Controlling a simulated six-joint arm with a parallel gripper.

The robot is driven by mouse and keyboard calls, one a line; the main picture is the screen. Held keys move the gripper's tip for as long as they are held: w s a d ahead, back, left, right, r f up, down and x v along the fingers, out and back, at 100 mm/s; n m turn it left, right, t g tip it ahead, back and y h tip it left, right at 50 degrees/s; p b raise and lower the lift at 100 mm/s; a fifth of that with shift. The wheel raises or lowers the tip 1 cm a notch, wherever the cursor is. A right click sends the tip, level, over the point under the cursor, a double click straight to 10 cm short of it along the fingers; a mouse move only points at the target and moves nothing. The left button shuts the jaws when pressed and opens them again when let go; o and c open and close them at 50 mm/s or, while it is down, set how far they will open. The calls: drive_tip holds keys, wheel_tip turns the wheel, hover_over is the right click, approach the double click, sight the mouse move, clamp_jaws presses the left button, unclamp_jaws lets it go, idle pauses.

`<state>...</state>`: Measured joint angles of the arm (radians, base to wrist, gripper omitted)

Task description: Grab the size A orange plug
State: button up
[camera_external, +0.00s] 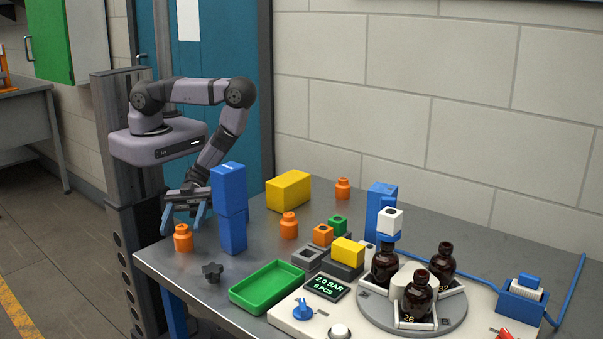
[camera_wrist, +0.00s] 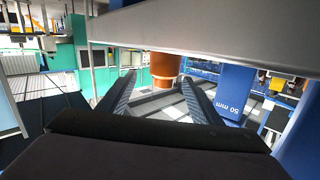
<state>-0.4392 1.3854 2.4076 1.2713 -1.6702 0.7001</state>
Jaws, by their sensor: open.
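Three orange plugs with narrower tops stand on the grey table. One orange plug (camera_external: 183,239) is at the near left edge, one (camera_external: 289,226) in the middle, one (camera_external: 343,188) farther back. I cannot read a size letter on any. My gripper (camera_external: 184,208) is open and empty, just above and behind the left plug.
A tall blue block (camera_external: 231,215) stands close right of my gripper; a blue block marked 50 mm (camera_wrist: 232,92) shows in the wrist view. A black knob (camera_external: 212,271), green tray (camera_external: 268,288), yellow block (camera_external: 289,189) and bottle carousel (camera_external: 414,318) are also on the table.

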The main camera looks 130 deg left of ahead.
sight(182, 246)
drive_tip(key=f, duration=0.1)
drive_tip(key=f+n+y, duration=0.1)
drive_tip(key=shift+s+a+f, duration=0.15)
drive_tip(key=shift+a+f, duration=0.15)
drive_tip(key=shift+a, duration=0.05)
drive_tip(key=shift+d, duration=0.15)
drive_tip(key=shift+x, duration=0.95)
drive_tip(key=shift+w+r+b+x, duration=0.1)
drive_tip(key=shift+b+x, duration=0.15)
drive_tip(key=shift+x, duration=1.05)
drive_tip(key=shift+w+r+b+x, duration=0.1)
drive_tip(key=shift+b+x, duration=0.1)
drive_tip(key=shift+x, duration=1.1)
drive_tip(key=shift+c, duration=0.3)
drive_tip(key=c, duration=1.1)
